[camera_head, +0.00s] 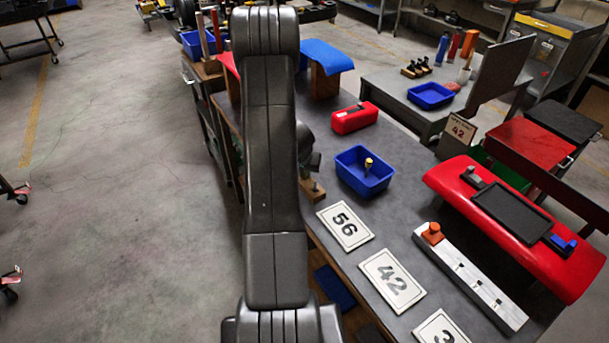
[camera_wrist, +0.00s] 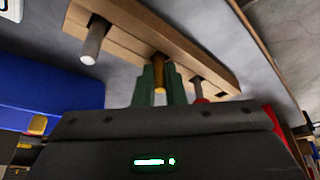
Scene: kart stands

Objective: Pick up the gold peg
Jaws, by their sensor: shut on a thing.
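The gold peg (camera_wrist: 159,72) is in the wrist view, at the middle of a wooden rack (camera_wrist: 190,45). The green fingers of my gripper (camera_wrist: 159,88) are shut on it from both sides. Its top reaches the rack; whether it is still seated there, I cannot tell.
A blue bin (camera_head: 347,181) beside the rack holds a small gold-coloured piece (camera_head: 368,164). Number cards (camera_head: 345,227), a red box (camera_head: 354,118) and a white strip with an orange knob (camera_head: 480,285) are on the grey table. A red kart panel (camera_head: 450,185) is at the right.

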